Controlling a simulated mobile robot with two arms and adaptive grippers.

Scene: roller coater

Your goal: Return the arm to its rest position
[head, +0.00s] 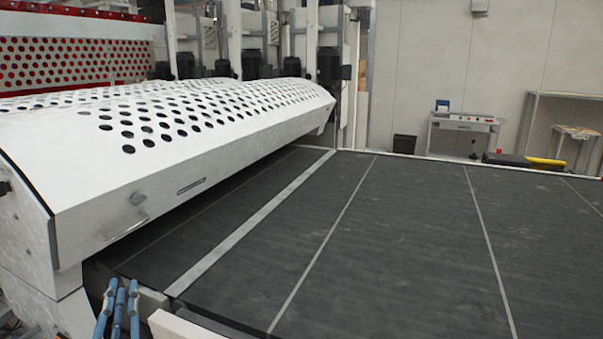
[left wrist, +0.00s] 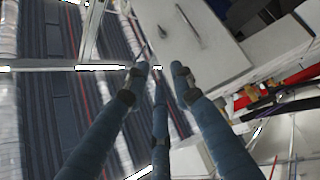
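My left gripper (head: 118,290) shows at the bottom left of the head view, with its blue fingers pointing up. It is in front of the roller coater's near side, below the white perforated hood (head: 190,130). In the left wrist view the blue fingers of my left gripper (left wrist: 160,72) are spread apart, with nothing held between them. Beyond the fingertips is a white panel (left wrist: 215,40) with a metal handle (left wrist: 188,27). The hood's handle (head: 125,225) also shows in the head view, above and apart from the gripper. My right gripper is in neither view.
A wide dark conveyor bed (head: 400,240) fills the right and middle, with nothing lying on it. Its pale near edge (head: 185,325) is close to the right of my left gripper. A cart (head: 463,128) and a shelf frame (head: 560,125) stand by the far wall.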

